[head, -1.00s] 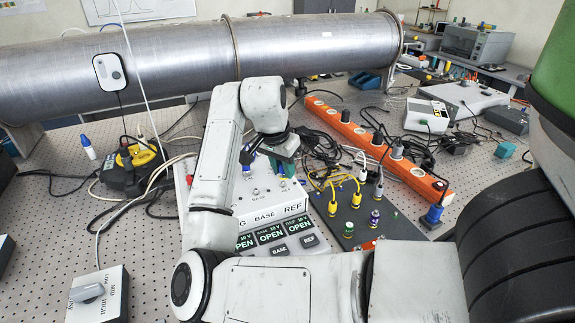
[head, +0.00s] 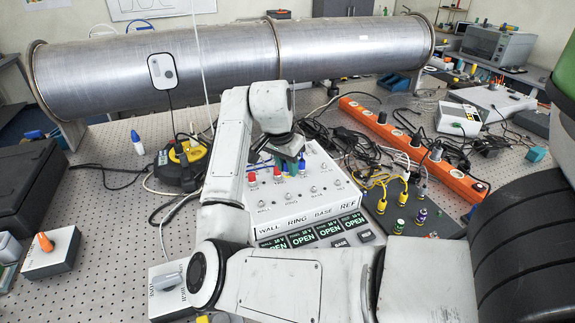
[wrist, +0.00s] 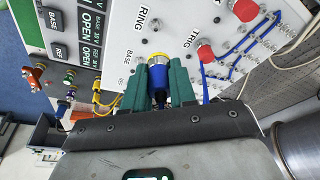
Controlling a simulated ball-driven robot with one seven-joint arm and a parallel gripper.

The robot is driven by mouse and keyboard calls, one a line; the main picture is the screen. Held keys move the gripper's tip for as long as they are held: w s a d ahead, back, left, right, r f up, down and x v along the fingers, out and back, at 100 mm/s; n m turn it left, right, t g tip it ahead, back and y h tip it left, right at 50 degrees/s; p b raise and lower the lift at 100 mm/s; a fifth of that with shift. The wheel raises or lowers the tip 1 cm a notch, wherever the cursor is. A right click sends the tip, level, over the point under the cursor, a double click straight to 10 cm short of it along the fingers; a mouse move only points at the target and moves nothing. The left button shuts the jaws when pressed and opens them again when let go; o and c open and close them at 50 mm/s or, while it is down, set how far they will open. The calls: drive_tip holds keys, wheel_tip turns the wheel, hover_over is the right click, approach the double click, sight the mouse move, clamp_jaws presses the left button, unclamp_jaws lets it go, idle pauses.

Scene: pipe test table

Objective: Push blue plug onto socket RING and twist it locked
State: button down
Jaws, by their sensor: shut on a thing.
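My gripper (wrist: 158,72) has its green fingers shut on the blue plug (wrist: 158,88) in the wrist view. A yellow ring shows at the plug's front end, against the white panel (wrist: 118,30), below the printed word RING. I cannot tell whether the plug is seated or turned. In the head view my gripper (head: 290,166) is over the back part of the white socket box (head: 330,198), and its arm link partly hides it. Two red plugs (head: 252,179) stand on the box left of the fingers; one also shows in the wrist view (wrist: 205,53).
The box front has several displays (head: 303,237) reading OPEN. A dark board (head: 440,228) with yellow, green and purple plugs and an orange power strip (head: 415,155) lie to the right. A large metal pipe (head: 220,65) spans behind. Cables crowd the right side.

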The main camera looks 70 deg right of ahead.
sight(290, 194)
drive_tip(key=shift+f, duration=0.1)
drive_tip(key=shift+f+b, duration=1.55)
drive_tip(key=shift+f, duration=1.1)
drive_tip(key=shift+a+b+x, duration=0.15)
drive_tip(key=shift+b+x, duration=0.05)
drive_tip(key=shift+x, duration=0.5)
drive_tip(key=shift+a+b+x, duration=0.15)
drive_tip(key=shift+a+x, duration=0.05)
drive_tip(key=shift+x, duration=0.5)
drive_tip(key=c, duration=1.6)
unclamp_jaws()
clamp_jaws()
drive_tip(key=m+g+b, duration=0.1)
drive_tip(key=m, duration=0.4)
drive_tip(key=shift+f+y, duration=0.15)
drive_tip(key=shift+y, duration=0.15)
